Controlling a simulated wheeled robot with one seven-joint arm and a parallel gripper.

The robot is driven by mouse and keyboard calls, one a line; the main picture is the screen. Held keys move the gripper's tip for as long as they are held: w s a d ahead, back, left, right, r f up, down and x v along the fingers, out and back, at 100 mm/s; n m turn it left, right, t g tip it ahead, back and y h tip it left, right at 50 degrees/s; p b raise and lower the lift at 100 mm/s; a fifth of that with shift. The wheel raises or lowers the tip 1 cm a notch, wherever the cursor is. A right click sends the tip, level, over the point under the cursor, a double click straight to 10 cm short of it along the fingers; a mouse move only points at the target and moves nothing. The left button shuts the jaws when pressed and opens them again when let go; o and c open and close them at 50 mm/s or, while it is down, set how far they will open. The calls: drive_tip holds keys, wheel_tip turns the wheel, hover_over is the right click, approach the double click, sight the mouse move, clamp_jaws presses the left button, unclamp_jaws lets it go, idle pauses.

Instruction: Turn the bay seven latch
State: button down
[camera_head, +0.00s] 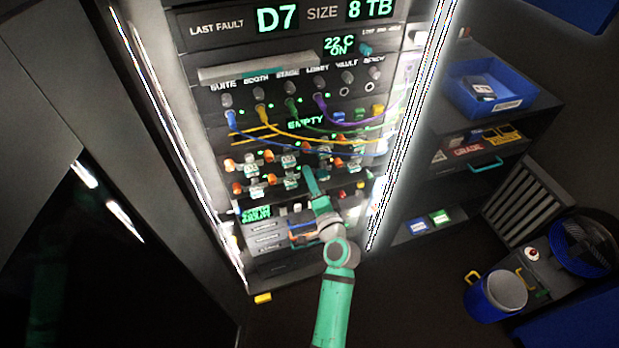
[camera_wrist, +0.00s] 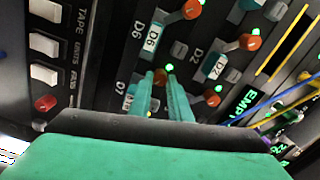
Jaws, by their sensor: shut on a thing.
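The bay seven latch, an orange knob (camera_wrist: 160,76), is between my fingertips in the wrist view. The D7 label (camera_wrist: 120,88) is to its left, and the lower part of that bay is hidden by my fingers and wrist. My gripper (camera_wrist: 161,83) is shut on this latch. In the head view my gripper (camera_head: 309,178) reaches the drive bay rows of the lit rack; the latch it holds cannot be made out there.
The D6 latch (camera_wrist: 192,9) and the D2 latch (camera_wrist: 250,42) are close by. Blue (camera_head: 270,145), yellow and purple cables hang above the bays. White switches (camera_wrist: 45,43) line the panel's left in the wrist view. Shelves with a blue bin (camera_head: 470,98) stand right.

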drive_tip(key=shift+m, duration=1.4)
drive_tip(key=c, duration=1.6)
unclamp_jaws()
drive_tip(key=shift+c, duration=0.2)
drive_tip(key=v, duration=1.1)
drive_tip(key=shift+w, duration=0.1)
